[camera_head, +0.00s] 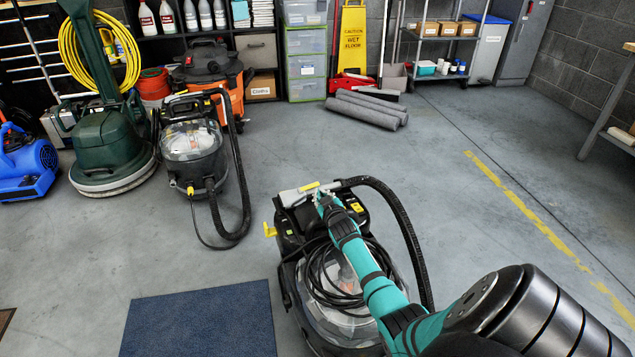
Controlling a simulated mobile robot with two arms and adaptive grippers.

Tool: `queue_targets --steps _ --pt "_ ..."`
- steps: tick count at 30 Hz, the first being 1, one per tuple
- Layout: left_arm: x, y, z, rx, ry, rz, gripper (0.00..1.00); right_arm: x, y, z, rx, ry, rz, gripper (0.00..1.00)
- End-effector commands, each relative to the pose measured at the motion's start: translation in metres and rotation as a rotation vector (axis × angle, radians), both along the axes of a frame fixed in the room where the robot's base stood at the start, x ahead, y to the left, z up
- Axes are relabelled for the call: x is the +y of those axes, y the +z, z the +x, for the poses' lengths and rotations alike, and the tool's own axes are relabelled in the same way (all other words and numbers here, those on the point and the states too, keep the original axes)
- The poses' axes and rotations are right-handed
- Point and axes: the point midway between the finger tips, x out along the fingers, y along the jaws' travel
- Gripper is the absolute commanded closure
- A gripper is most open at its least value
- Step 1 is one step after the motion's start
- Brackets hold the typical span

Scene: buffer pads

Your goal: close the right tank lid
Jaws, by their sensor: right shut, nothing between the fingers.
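The black floor-cleaning machine (290,252) stands on the floor just below the middle of the picture. It has a clear domed tank, with a coiled black cable lying over it. A pale grey flap with a yellow tab (297,195) sits at the machine's far end; it may be the tank lid, but I cannot tell left from right lid or how far it is open. My right gripper (324,199) is shut and empty, at the right end of this flap. I cannot tell whether they touch. My right arm hides part of the machine. My left gripper is out of view.
A black hose (401,220) arches along the machine's right side. A similar machine (191,148) and a green floor scrubber (104,145) stand at the left. A blue mat (200,322) lies at the lower left. Rolled grey mats (366,112) lie behind.

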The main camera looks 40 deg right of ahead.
Motion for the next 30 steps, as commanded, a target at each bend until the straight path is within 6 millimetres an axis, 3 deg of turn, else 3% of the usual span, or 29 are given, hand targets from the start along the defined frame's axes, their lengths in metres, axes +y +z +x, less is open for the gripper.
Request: queue_targets --steps 22,26,30 --pt "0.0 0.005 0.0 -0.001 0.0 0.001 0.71 -0.004 -0.004 -0.001 -0.02 0.001 0.048 1.0" --pt "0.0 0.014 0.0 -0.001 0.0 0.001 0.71 -0.004 0.007 0.0 -0.021 0.001 0.048 1.0" --pt "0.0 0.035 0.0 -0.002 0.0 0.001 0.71 -0.004 0.031 0.004 -0.022 0.003 0.048 1.0"
